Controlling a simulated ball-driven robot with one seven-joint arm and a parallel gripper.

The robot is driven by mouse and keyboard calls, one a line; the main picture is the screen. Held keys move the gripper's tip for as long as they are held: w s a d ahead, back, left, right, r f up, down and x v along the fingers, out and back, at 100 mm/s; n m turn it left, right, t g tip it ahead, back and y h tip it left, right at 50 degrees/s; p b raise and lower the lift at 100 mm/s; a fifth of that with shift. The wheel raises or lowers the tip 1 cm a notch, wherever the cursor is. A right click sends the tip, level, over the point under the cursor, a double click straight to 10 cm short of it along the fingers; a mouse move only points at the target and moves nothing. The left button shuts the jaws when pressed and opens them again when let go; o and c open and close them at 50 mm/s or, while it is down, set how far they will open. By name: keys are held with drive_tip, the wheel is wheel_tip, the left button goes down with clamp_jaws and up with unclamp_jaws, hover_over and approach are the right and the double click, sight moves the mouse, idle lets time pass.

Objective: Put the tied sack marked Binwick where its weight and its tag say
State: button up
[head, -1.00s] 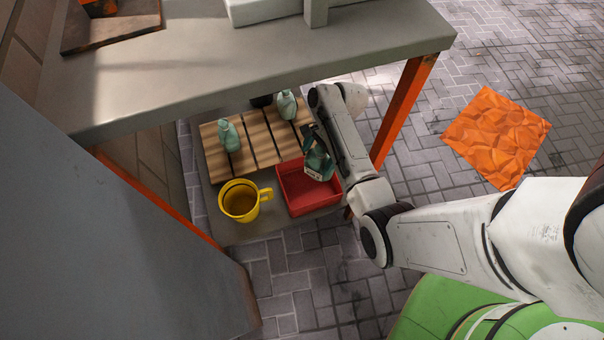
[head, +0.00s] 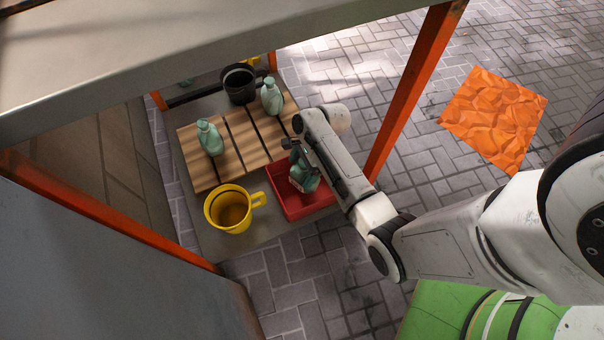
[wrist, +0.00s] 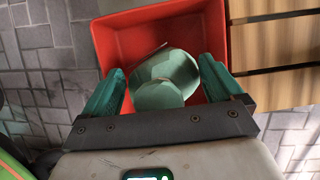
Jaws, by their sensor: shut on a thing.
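My gripper (wrist: 162,68) is shut on a pale green tied sack (wrist: 165,85), with one teal finger on each side of it. In the head view the held sack (head: 304,178) is at the red tray (head: 288,207), seemingly within its rim; I cannot tell whether it touches the floor of the tray. A small pale label shows low on the sack, but its writing is too small to read. The red tray (wrist: 113,40) surrounds the sack in the wrist view. Two similar green sacks (head: 210,140) (head: 271,98) stand upright on the slatted wooden board.
The slatted board (head: 238,148) lies beside the tray on a low shelf. A yellow mug (head: 228,212) stands left of the tray, and a black pot (head: 240,88) behind. The grey tabletop (head: 180,60) and orange leg (head: 412,90) are close to my arm. An orange mat (head: 495,118) lies right.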

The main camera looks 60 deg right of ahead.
sight(302, 173)
wheel_tip(302, 173, down, 3)
drive_tip(key=shift+f+b, duration=0.1)
drive_tip(key=shift+b, duration=0.85)
drive_tip(key=o, duration=1.7)
drive_tip(key=shift+f, duration=0.1)
drive_tip(key=p+v, duration=0.7)
drive_tip(key=v, duration=0.5)
drive_tip(key=shift+s+a+r+n+g+h, duration=0.25)
drive_tip(key=shift+s+a+r+n+h, duration=0.4)
drive_tip(key=shift+s+a+r+n, duration=2.45)
drive_tip(key=shift+s+a+r+n+g+h, duration=0.5)
drive_tip(key=shift+a+n, duration=1.25)
drive_tip(key=shift+n, duration=3.3)
drive_tip(key=shift+s+a+r+n+t+h, duration=0.1)
drive_tip(key=shift+s+a+r+n+h, duration=0.65)
drive_tip(key=shift+s+a+r+n, duration=2.25)
